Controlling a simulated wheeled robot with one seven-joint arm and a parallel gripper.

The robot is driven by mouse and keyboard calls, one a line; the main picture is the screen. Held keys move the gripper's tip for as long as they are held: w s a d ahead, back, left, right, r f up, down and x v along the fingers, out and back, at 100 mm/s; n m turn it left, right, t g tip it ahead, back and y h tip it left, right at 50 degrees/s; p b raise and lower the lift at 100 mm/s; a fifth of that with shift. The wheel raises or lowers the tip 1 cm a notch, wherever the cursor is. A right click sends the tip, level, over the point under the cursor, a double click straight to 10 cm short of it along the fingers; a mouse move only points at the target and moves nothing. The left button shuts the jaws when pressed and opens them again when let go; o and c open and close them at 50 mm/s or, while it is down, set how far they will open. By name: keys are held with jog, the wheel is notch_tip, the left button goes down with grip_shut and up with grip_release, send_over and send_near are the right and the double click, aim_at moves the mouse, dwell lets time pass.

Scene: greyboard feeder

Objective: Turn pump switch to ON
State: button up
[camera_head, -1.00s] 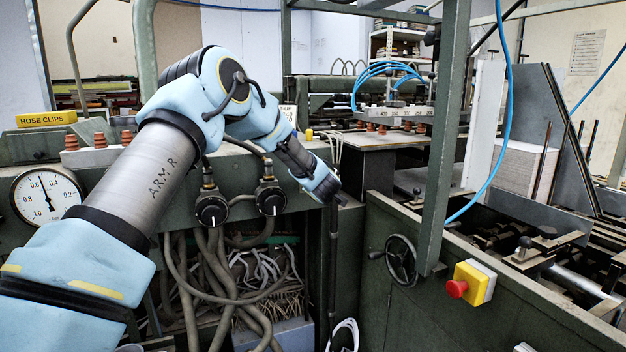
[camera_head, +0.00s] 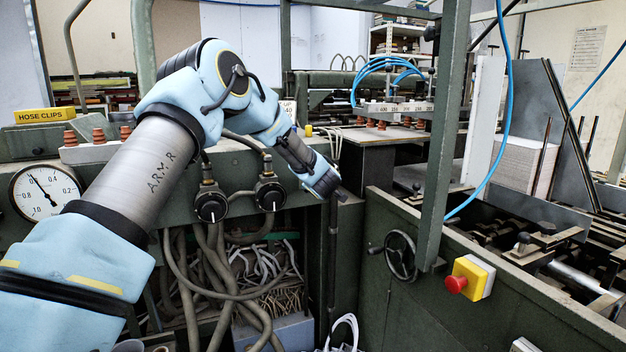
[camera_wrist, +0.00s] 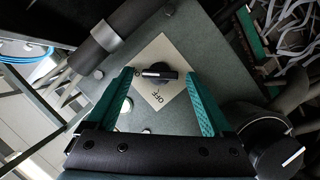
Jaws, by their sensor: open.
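The pump switch, a black rotary knob (camera_wrist: 162,75), sits on a cream label plate (camera_wrist: 172,101) in the wrist view. Its bar handle lies nearly level in that picture, with a white line on its left half. The line points left, not at the word OFF below the knob. Small lettering near the left finger is too small to read surely. My gripper (camera_wrist: 158,73) is open, its green fingers either side of the knob; contact cannot be told. In the head view my gripper (camera_head: 340,194) is at the front panel; the switch is hidden there.
Two round black knobs (camera_head: 211,205) (camera_head: 271,196) stand left of my gripper; one shows close by in the wrist view (camera_wrist: 277,150). A pressure gauge (camera_head: 45,192) is far left. A handwheel (camera_head: 400,256) and red stop button (camera_head: 457,284) are right. Hoses (camera_head: 215,260) hang below.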

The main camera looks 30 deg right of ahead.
jog(key=b+v, duration=0.3)
jog(key=v, duration=0.7)
jog(key=shift+s, duration=0.25)
jog(key=a+m, duration=0.1)
jog(key=a, duration=0.2)
jog(key=w+a+f+m+g, duration=0.1)
jog(key=a, duration=0.3)
jog(key=w+a+f+m+g, duration=0.1)
jog(key=a, duration=0.3)
jog(key=shift+w+a, duration=0.1)
jog(key=shift+a, duration=0.15)
jog(key=s+a+f+m+g+y, duration=0.1)
jog(key=s+a+f+g, duration=0.2)
jog(key=a, duration=0.6)
jog(key=s+a+f+m+g+y, duration=0.15)
jog(key=s+a, duration=0.25)
jog(key=a, duration=0.5)
jog(key=s+a+f+g+y, duration=0.1)
jog(key=s+a+f+g, duration=0.2)
jog(key=a, duration=0.6)
jog(key=s+a+f+g+y, duration=0.2)
jog(key=s+a, duration=0.8)
jog(key=s, duration=0.1)
